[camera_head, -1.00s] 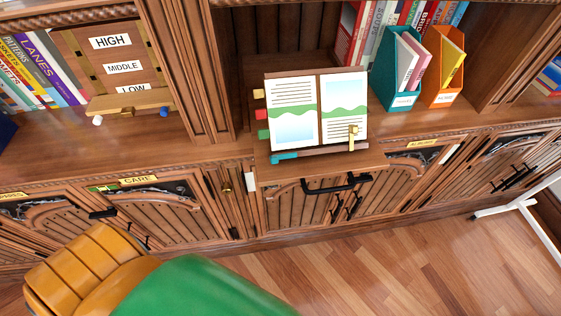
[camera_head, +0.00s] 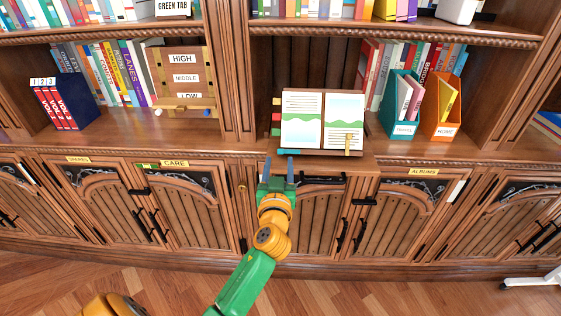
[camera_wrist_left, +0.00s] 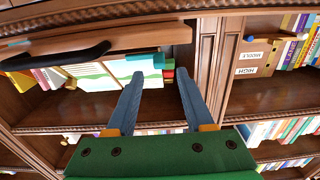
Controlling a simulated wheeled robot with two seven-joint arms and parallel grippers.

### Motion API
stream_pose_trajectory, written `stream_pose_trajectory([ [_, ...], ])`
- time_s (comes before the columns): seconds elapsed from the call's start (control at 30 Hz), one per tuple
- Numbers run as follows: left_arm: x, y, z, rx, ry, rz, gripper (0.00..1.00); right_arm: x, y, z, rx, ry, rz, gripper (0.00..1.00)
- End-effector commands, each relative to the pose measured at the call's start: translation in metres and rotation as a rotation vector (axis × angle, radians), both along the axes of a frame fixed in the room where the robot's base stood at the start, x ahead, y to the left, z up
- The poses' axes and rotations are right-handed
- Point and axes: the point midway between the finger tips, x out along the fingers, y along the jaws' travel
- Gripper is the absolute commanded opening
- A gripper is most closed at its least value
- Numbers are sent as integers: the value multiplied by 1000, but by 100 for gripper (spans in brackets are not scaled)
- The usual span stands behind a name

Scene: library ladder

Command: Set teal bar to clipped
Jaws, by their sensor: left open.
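An open book on a stand (camera_head: 322,120) sits on the ledge of the middle bay. The teal bar (camera_head: 289,151) runs along the lower front edge of the stand; its teal end shows at the lower left, the rest looks brownish. The teal end also shows in the left wrist view (camera_wrist_left: 158,61), beyond the fingertips. A small gold clip (camera_head: 348,142) is on the right page. My left gripper (camera_head: 279,170) is open and empty, pointing up just below and left of the teal end, apart from it. Its blue fingers also show in the left wrist view (camera_wrist_left: 158,88). My right gripper is out of view.
A black handle (camera_head: 318,180) is below the ledge under the stand. Coloured tabs (camera_head: 276,117) stick out at the book's left side. A teal file box (camera_head: 400,105) and an orange one (camera_head: 443,105) stand to the right. Ledge left of the book is clear.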

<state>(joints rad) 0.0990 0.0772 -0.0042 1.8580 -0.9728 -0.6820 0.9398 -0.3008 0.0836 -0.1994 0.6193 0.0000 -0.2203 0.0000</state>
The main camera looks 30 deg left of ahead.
Motion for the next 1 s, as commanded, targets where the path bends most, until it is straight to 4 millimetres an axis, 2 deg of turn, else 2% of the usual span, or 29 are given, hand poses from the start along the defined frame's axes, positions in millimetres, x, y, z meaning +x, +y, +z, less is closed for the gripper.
stream_pose_trajectory([
  [0.1, 19, 12, 1, 1, 1, 0, 52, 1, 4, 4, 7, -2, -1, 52],
  [0.2, 29, 17, 0, 0, 1, -2, 52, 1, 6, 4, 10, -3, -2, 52],
  [0.47, 32, 19, -1, -1, 4, -2, 52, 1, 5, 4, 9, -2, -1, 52],
  [0.53, 32, 19, -1, -2, 3, -2, 39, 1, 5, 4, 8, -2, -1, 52],
  [0.67, 32, 19, -1, -1, 4, -2, 4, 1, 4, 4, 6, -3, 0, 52],
  [0.7, 32, 19, -1, -1, 4, -2, 0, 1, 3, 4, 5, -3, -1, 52],
  [1.0, 32, 20, 0, 8, 11, -11, 0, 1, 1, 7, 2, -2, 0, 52],
])
